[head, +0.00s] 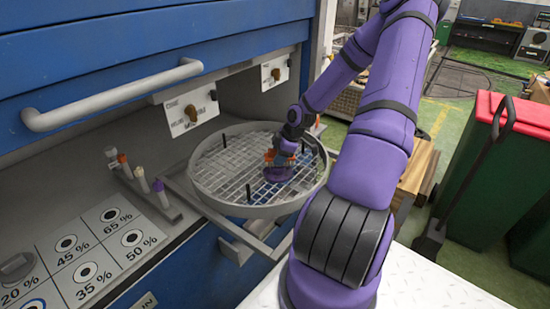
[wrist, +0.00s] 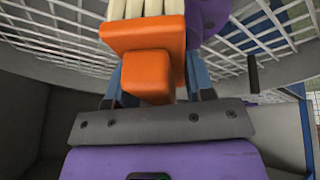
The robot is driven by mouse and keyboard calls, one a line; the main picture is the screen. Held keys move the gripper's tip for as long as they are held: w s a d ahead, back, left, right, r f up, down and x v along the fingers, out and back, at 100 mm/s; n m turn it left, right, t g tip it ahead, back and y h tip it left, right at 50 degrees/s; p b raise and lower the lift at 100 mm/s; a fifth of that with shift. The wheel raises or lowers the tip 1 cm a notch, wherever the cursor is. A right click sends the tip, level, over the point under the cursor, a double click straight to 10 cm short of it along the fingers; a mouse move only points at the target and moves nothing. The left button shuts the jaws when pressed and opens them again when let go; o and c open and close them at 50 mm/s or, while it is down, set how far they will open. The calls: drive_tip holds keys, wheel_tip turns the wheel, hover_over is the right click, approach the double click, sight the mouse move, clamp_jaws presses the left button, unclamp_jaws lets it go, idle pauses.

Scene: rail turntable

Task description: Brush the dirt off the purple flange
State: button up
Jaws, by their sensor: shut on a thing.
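The purple flange (head: 278,174) lies on the wire mesh of the round grey basket (head: 262,211), right of its middle. Part of the flange (wrist: 207,14) shows at the top of the wrist view, beyond the brush and to its right. My gripper (head: 283,155) is over the basket, just above the flange. Its blue fingers are shut on an orange brush (wrist: 148,62) with cream bristles (wrist: 145,8) pointing away from my wrist. The brush also shows as a small orange patch (head: 270,156) in the head view. I cannot tell whether the bristles touch the flange, nor whether dirt is on it.
Short dark posts (head: 248,193) stand up inside the basket. A rack with several capped tools (head: 160,191) is left of it, behind a panel of percentage marks (head: 95,255). A blue cabinet with a bar handle (head: 115,95) overhangs the left. A red-lidded bin (head: 520,120) stands right.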

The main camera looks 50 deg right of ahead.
sight(272, 175)
drive_tip(key=shift+d, duration=0.5)
drive_tip(key=shift+a+r, duration=0.1)
drive_tip(key=shift+a, duration=2.35)
drive_tip(key=shift+d, duration=2.45)
drive_tip(key=shift+a, duration=2.5)
drive_tip(key=shift+d, duration=2.5)
drive_tip(key=shift+a, duration=2.5)
drive_tip(key=shift+r, duration=0.1)
